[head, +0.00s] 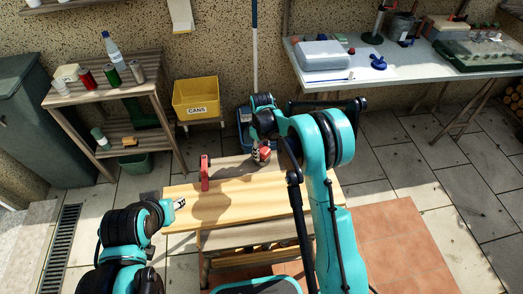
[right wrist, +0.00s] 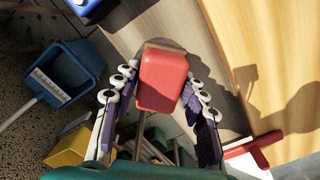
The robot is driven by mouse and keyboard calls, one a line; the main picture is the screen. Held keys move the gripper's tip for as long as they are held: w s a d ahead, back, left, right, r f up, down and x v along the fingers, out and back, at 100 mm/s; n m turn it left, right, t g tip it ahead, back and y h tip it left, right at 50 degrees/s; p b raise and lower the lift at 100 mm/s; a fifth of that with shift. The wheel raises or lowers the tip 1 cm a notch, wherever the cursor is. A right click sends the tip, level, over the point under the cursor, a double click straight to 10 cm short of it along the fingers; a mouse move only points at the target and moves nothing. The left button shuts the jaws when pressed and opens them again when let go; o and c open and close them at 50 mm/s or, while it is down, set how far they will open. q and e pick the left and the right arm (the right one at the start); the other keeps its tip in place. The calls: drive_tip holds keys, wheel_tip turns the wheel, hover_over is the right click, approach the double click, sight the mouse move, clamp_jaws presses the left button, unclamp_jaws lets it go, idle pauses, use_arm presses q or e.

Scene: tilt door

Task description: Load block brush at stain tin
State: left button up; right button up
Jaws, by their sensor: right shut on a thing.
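My right gripper (head: 262,153) is over the far part of the wooden bench top (head: 236,197). In the right wrist view its fingers (right wrist: 160,98) are shut on a red block with a brown far edge (right wrist: 162,82), which looks like the block brush. Its underside is hidden, and I cannot tell whether it touches the bench. My left gripper (head: 180,203) is at the bench's left end; its finger opening is too small to read. I cannot pick out a stain tin for certain; several cans (head: 111,74) stand on the shelf at the left.
A yellow bin (head: 196,98) stands behind. A worktable (head: 400,72) with a grey box (head: 325,55) is at the back right. Tiled floor at right is clear.

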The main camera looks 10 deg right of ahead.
sight(262, 149)
drive_tip(key=shift+r+p, duration=2.05)
drive_tip(key=shift+r, duration=1.45)
